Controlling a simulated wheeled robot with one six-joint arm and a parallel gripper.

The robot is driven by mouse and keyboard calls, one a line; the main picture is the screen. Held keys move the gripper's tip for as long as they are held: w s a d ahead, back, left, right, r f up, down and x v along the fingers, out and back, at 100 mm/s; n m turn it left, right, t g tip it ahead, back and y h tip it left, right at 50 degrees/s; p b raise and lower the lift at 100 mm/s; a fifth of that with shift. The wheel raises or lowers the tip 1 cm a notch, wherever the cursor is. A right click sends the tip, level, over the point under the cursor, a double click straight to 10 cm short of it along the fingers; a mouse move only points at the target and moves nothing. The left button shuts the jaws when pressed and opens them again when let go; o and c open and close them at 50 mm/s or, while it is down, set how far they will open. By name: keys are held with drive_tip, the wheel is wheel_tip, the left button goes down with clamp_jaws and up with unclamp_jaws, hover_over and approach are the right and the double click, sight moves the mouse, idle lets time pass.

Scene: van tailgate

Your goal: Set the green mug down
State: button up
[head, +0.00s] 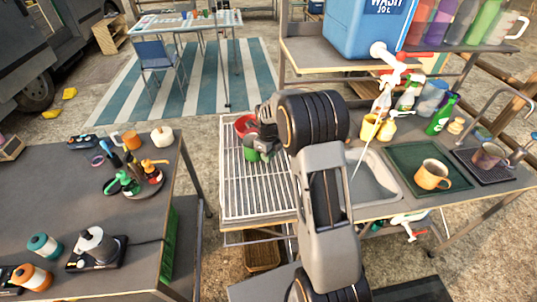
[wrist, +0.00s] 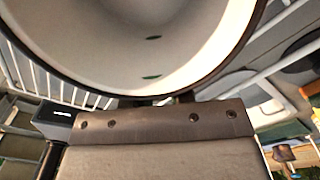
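The green mug (head: 251,155) is at my gripper (head: 262,140), over the wire drying rack (head: 236,190) left of the sink. Most of it is hidden behind the gripper. In the wrist view, a mug with a pale inside (wrist: 150,45) and a dark rim fills the top, close against the gripper. My gripper appears shut on the green mug; its fingertips are hidden. The rack's white wires (wrist: 60,88) show below the mug in the wrist view. I cannot tell whether the mug touches the rack.
A red dish (head: 243,123) is on the rack, just behind the gripper. The sink (head: 375,180) is right of my arm. A dark green tray (head: 405,160) with an orange mug (head: 432,174) lies further right. The front part of the rack is clear.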

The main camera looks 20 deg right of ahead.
drive_tip(key=o, duration=0.3)
wheel_tip(320, 180, up, 12)
drive_tip(key=shift+f, duration=0.1)
drive_tip(key=s+a+r+n+t, duration=0.1)
drive_tip(key=s+a+r+n, duration=0.15)
drive_tip(key=s+n, duration=0.45)
drive_tip(key=s+a+r+n+t, duration=0.1)
drive_tip(key=s+r+n, duration=0.3)
drive_tip(key=s+n, duration=0.3)
drive_tip(key=s+a+f+n+t, duration=0.1)
drive_tip(key=s+f+n+t, duration=0.1)
drive_tip(key=s+n, duration=0.7)
drive_tip(key=shift+s+a+f+n, duration=0.35)
drive_tip(key=shift+f+n, duration=0.15)
drive_tip(key=shift+n, duration=2.7)
